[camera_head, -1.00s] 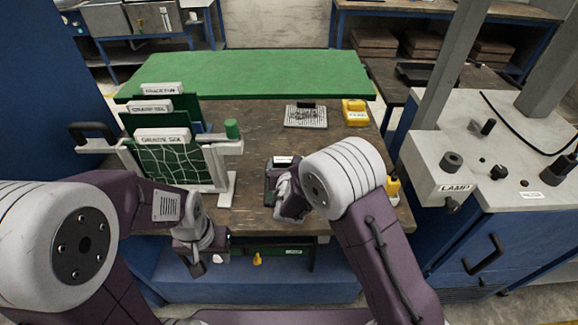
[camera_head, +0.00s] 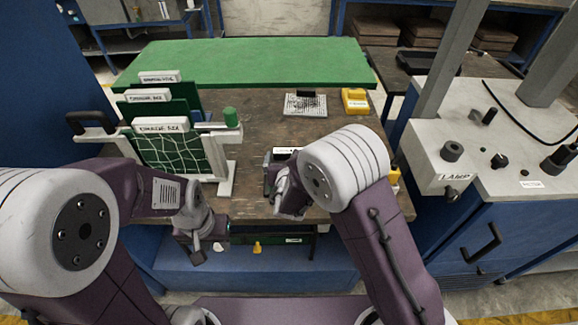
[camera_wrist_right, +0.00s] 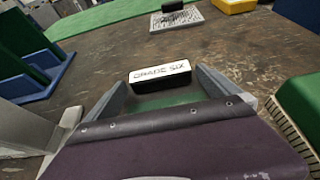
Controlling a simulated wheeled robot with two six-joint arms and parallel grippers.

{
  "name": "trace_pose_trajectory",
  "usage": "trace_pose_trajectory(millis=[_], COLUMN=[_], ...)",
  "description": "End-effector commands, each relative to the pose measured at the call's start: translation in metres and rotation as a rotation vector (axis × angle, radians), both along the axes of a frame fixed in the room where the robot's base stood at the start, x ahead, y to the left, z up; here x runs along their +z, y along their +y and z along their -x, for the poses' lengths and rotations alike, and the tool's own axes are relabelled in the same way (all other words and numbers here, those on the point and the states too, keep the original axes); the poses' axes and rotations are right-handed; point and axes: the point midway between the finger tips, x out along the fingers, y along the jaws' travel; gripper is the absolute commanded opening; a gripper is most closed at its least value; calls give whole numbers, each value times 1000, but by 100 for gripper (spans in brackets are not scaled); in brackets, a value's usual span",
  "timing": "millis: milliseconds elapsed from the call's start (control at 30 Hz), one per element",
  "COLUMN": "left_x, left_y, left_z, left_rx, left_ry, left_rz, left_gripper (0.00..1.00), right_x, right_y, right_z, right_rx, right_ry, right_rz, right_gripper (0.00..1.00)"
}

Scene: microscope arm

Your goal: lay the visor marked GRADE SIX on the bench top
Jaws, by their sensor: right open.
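A white tag reading GRADE SIX (camera_wrist_right: 160,74) with a green sheet (camera_wrist_right: 170,100) below it shows in the right wrist view, low at the bench top. My right gripper (camera_wrist_right: 163,88) is open, its fingers on either side of the tag with gaps visible. In the head view the tag (camera_head: 286,150) peeks out behind the right gripper (camera_head: 272,184), which hides most of the visor. My left gripper (camera_head: 207,252) is low in front of the bench's front edge; its jaw opening is unclear.
A white rack (camera_head: 224,180) at left holds green visors with white tags, the front one (camera_head: 162,125) hard to read. A green mat (camera_head: 250,62) lies behind. A grey gridded block (camera_head: 305,105) and a yellow box (camera_head: 355,100) stand at back right. The middle bench is clear.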

Motion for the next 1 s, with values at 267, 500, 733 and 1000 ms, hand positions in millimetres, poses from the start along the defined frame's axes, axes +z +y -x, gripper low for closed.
trace_pose_trajectory(millis=[267,500,733,1000], left_x=[-4,-4,-4,-4], left_y=[0,0,0,0], left_z=[0,0,0,0], left_rx=[0,0,0,0], left_ry=[0,0,0,0], left_rz=[0,0,0,0], left_gripper=[36,36,36,36], right_x=[24,35,36,36], right_y=[1,1,0,0], right_z=[58,85,87,87], right_rx=[4,2,0,-1], right_ry=[-1,0,0,0], right_rz=[-2,-1,-1,-1], right_gripper=[100,100,100,100])
